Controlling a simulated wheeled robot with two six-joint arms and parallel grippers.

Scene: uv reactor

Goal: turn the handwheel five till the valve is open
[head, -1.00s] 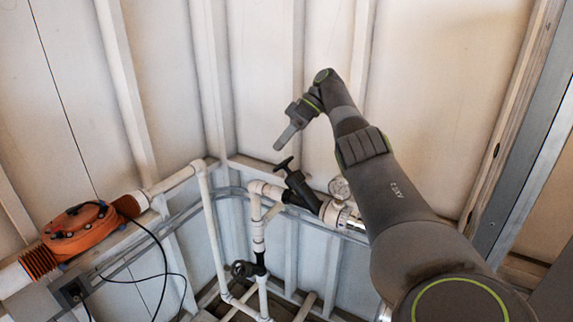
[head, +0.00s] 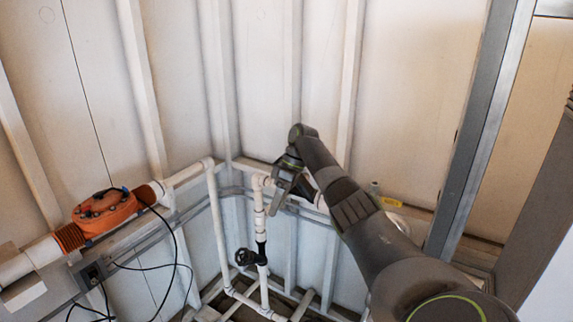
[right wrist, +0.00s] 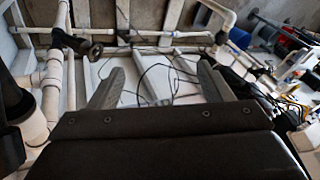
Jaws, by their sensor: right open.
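Two black handwheels belong to the white pipework, and no number is readable. The lower handwheel (head: 246,256) is on the vertical pipe in the head view. In the right wrist view a black handwheel (right wrist: 97,50) shows at upper left, apart from the fingers. The upper angled black valve (head: 308,190) is mostly hidden behind my right gripper and forearm; its handwheel cannot be made out. My right gripper (head: 280,196) is beside that valve, pointing down; contact cannot be told. Its fingers (right wrist: 157,85) are wide apart with nothing between them. My left gripper is out of view.
An orange round housing (head: 105,213) sits on the left pipe, with loose black cables (head: 178,262) below it. White vertical pipes (head: 218,230) stand close left of my gripper. A grey metal post (head: 470,150) rises at the right. Wall panels close off the back.

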